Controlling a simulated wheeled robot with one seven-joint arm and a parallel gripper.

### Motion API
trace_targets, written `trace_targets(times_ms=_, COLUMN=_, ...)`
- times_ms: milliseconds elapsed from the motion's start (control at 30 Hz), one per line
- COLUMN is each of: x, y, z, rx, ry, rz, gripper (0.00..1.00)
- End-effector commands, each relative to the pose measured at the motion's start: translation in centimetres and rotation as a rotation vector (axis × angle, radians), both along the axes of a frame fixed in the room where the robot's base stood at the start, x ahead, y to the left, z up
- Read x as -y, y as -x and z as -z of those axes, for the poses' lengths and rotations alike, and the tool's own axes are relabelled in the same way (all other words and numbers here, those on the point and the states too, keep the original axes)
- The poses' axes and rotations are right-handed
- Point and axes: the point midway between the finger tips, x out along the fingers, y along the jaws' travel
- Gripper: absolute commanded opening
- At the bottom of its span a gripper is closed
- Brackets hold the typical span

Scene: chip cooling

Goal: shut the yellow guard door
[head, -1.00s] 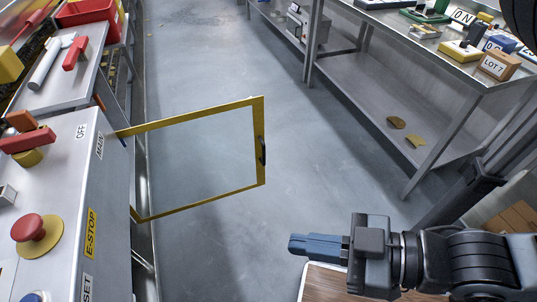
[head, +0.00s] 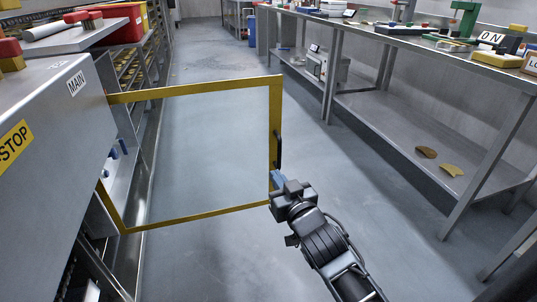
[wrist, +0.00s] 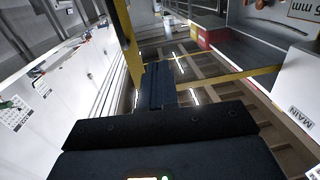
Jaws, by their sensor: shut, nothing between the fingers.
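The yellow guard door (head: 190,88) is a see-through panel in a yellow frame. It stands open, swung out from the grey cabinet (head: 62,150) on the left. A dark handle (head: 278,150) is on its free edge. My gripper (head: 278,179) is shut and empty, with its blue fingers at the lower part of that free edge, just below the handle. I cannot tell whether they touch the frame. In the wrist view, the shut fingers (wrist: 158,86) lie close beside the yellow frame (wrist: 130,45).
The cabinet carries MAIN and STOP labels. A long steel bench (head: 395,38) with a lower shelf (head: 400,130) runs along the right, with small items on it. A red bin (head: 110,20) sits at the back left. The grey floor (head: 225,60) beyond the door is clear.

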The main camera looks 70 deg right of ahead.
Motion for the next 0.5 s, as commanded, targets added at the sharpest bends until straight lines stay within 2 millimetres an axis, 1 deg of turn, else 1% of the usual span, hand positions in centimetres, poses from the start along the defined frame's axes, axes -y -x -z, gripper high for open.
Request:
trace_targets(times_ms=33, x=1.9, y=-0.2, z=0.5, rx=0.010, ry=0.010, rz=0.034, gripper=0.00)
trace_targets(times_ms=100, x=3.5, y=-0.2, z=0.4, rx=0.018, ry=0.012, rz=0.064, gripper=0.00)
trace_targets(times_ms=200, x=4.8, y=-0.3, z=0.1, rx=0.022, ry=0.018, rz=0.087, gripper=0.00)
trace_targets(times_ms=333, x=5.7, y=-0.8, z=0.0, rx=0.024, ry=0.019, rz=0.094, gripper=0.00)
trace_targets(times_ms=500, x=7.5, y=-2.5, z=-0.1, rx=0.026, ry=0.019, rz=0.092, gripper=0.00)
